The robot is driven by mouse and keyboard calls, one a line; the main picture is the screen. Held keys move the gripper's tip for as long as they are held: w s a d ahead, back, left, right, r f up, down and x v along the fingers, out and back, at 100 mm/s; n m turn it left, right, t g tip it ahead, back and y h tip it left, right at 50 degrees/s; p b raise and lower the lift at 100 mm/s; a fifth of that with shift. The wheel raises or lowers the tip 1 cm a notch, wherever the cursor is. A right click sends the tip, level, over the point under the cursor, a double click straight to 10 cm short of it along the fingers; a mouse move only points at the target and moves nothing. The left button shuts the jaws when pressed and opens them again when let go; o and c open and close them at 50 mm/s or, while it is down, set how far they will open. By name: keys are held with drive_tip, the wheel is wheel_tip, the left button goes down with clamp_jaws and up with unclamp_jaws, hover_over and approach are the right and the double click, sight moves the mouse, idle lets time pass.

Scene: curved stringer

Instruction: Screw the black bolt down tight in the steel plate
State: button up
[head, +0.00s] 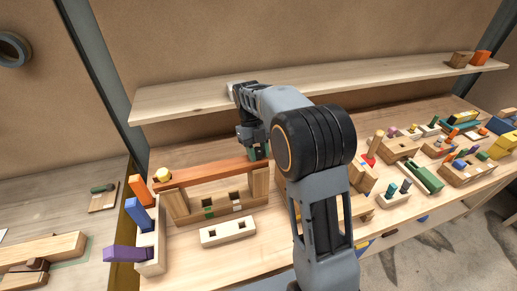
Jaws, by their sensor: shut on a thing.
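My gripper (255,152) points down at the right end of a reddish-brown wooden beam (205,174). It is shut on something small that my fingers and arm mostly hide. I cannot make out whether this is the black bolt. I cannot pick out the bolt or the steel plate anywhere in the head view. The beam rests on upright wooden blocks over a wooden base with square holes (190,218). I cannot tell whether the gripper touches the beam.
A pale block with holes (228,231) lies in front of the base. A wooden holder (153,258) with orange, blue and purple pieces stands at left. Several toy parts crowd the bench at right. A shelf (180,98) runs behind my arm.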

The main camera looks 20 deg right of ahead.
drive_tip(key=o, duration=0.9)
drive_tip(key=shift+f, duration=0.15)
drive_tip(key=shift+o, duration=0.3)
drive_tip(key=n+h, duration=0.1)
drive_tip(key=n, duration=0.2)
drive_tip(key=shift+s, duration=0.1)
drive_tip(key=shift+o, duration=0.5)
drive_tip(key=shift+n+t+h, duration=0.3)
drive_tip(key=shift+n, duration=0.4)
drive_tip(key=shift+w+f+n+h, duration=0.2)
drive_tip(key=shift+n+h, duration=0.1)
drive_tip(key=shift+n, duration=0.6)
drive_tip(key=shift+a+f+n+t+h+b, duration=0.1)
drive_tip(key=shift+a+n+t+h+b, duration=0.15)
drive_tip(key=shift+n+t+b, duration=0.65)
drive_tip(key=shift+n+h, duration=0.25)
drive_tip(key=shift+n, duration=0.75)
drive_tip(key=shift+s+n, duration=0.1)
drive_tip(key=shift+n, duration=0.4)
drive_tip(key=shift+d+n, duration=0.25)
drive_tip(key=shift+n, duration=0.25)
drive_tip(key=shift+r+t, duration=0.3)
